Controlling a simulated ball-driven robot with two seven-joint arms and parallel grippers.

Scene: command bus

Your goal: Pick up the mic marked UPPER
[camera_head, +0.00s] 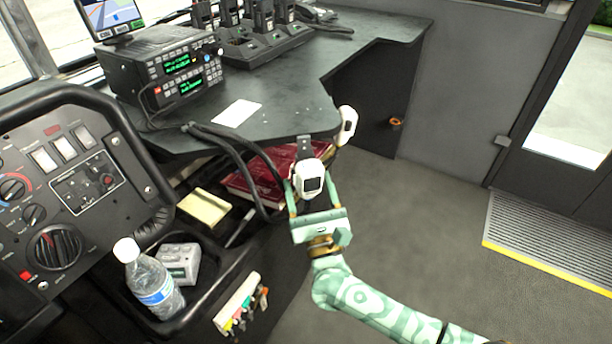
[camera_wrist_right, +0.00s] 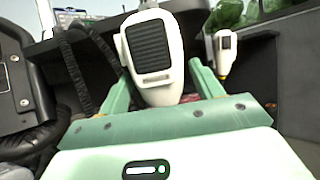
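Two white hand mics with black faces hang at the desk's front edge. The nearer mic (camera_head: 310,176) is upright on a dark clip, and it fills the middle of the right wrist view (camera_wrist_right: 152,48). The other mic (camera_head: 347,124) is farther right and also shows in the wrist view (camera_wrist_right: 226,52). I cannot read a label on either. My right gripper (camera_head: 310,190) is open, its green fingers on either side of the nearer mic's lower part. The right finger stands slightly apart from it; contact on the left is unclear. My left gripper is not in view.
Black coiled cords (camera_head: 238,150) hang left of the nearer mic. Red binders (camera_head: 262,178) lie under the dark desk (camera_head: 300,85). A radio (camera_head: 165,70) and chargers stand on it. A water bottle (camera_head: 150,280) stands front left. Floor (camera_head: 440,215) on the right is clear.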

